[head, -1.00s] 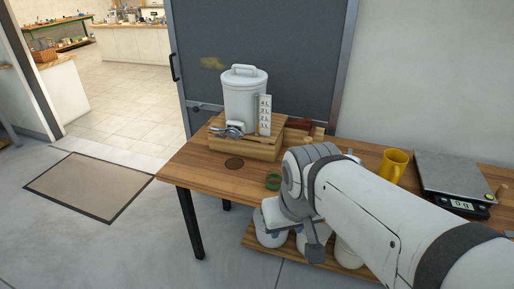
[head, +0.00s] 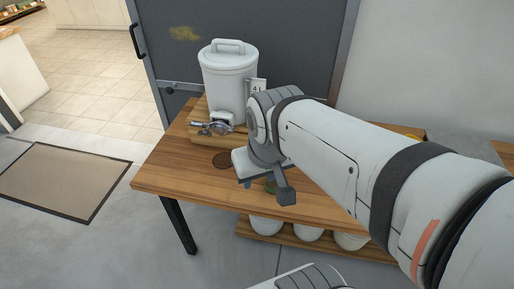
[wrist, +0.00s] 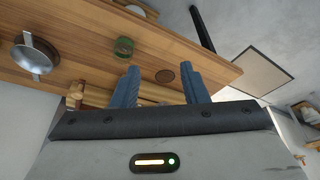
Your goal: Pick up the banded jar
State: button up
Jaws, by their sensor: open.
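The banded jar (wrist: 123,46) looks like a small clear jar with a green band, standing on the wooden table (wrist: 80,30) in the wrist view. My wrist hides much of the jar in the head view.
A white lidded tank (head: 229,75) with a tap stands on a wooden stand behind my gripper. A dark disc (wrist: 165,75) lies on the table. A metal pan (wrist: 35,55) is at the left of the wrist view. White tubs (head: 308,231) stand on the lower shelf.

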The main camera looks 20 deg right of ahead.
aim_at(270, 187)
jog(key=o, duration=0.8)
jog(key=shift+m, duration=0.5)
jog(key=w+d+f+b, duration=0.1)
jog(key=w+f+b, duration=0.2)
jog(key=f, duration=0.1)
jog(key=w+d+f+b, duration=0.1)
jog(key=w+f+b, duration=0.2)
jog(key=b, duration=0.1)
jog(key=w+d+f+b, duration=0.2)
jog(key=w+f+b, duration=0.1)
jog(key=f+b, duration=0.1)
jog(key=shift+f, duration=0.35)
jog(key=shift+c, duration=0.2)
jog(key=shift+o, duration=1.4)
jog(key=w+d+f+m+t+b, duration=0.1)
jog(key=w+d+f+b, duration=0.7)
jog(key=f, duration=0.4)
jog(key=shift+w+d+h+b, duration=0.3)
jog(key=shift+h+b, duration=0.05)
jog(key=shift+h, duration=0.05)
jog(key=shift+d+b+x, duration=0.1)
jog(key=shift+b+x, duration=0.1)
jog(key=shift+x, duration=1.65)
jog(key=shift+d+b+x, duration=0.15)
jog(key=shift+x, duration=1.65)
